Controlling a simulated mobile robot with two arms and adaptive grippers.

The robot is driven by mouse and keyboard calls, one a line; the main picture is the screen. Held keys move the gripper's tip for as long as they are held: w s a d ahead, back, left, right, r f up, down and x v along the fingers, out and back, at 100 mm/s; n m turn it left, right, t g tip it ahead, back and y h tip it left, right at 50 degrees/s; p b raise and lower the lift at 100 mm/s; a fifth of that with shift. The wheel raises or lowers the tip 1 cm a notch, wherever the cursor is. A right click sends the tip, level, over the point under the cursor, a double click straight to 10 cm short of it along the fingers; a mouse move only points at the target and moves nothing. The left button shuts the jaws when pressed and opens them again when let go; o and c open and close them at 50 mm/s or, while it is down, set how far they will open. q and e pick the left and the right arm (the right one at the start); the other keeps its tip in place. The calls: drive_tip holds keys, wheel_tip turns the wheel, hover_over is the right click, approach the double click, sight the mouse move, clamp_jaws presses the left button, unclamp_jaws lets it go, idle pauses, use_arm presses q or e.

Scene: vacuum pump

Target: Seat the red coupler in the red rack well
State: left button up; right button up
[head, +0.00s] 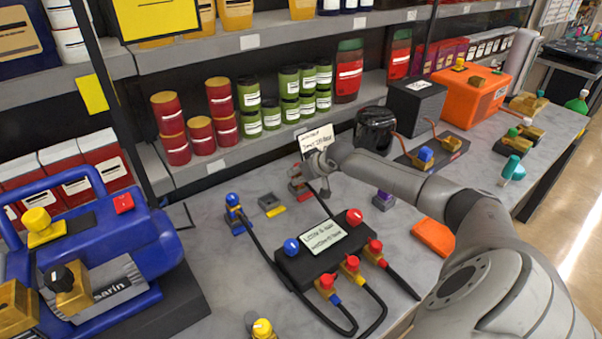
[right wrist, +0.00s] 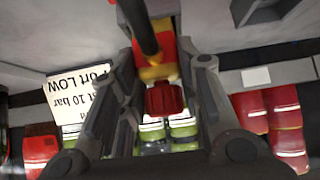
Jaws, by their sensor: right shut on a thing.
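My right gripper (head: 318,163) reaches over the bench near the back shelf. In the right wrist view its fingers (right wrist: 166,92) are shut on the red coupler (right wrist: 165,99), which has a yellow band and a black hose running from it. In the head view the gripper mostly hides the coupler. A small grey and red rack well (head: 298,190) stands on the bench just below and left of the gripper. I cannot tell whether the coupler touches the well. My left gripper is not in view.
A black manifold (head: 325,252) with red and blue knobs and several hoses lies in front. A blue coupler (head: 234,212) stands left, beside a grey and yellow well (head: 271,205). A white sign (head: 317,139) and black kettle-like vessel (head: 375,128) stand behind. A blue pump (head: 155,245) fills the left.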

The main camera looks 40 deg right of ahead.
drive_tip(key=o, duration=1.2)
drive_tip(key=shift+f, duration=0.1)
drive_tip(key=shift+c, duration=0.2)
drive_tip(key=shift+s+r, duration=0.15)
drive_tip(key=shift+r, duration=0.15)
drive_tip(key=v, duration=1.1)
drive_tip(key=shift+s+r+b, duration=0.2)
drive_tip(key=shift+r+b, duration=0.05)
drive_tip(key=shift+b, duration=0.15)
drive_tip(key=shift+a, duration=0.1)
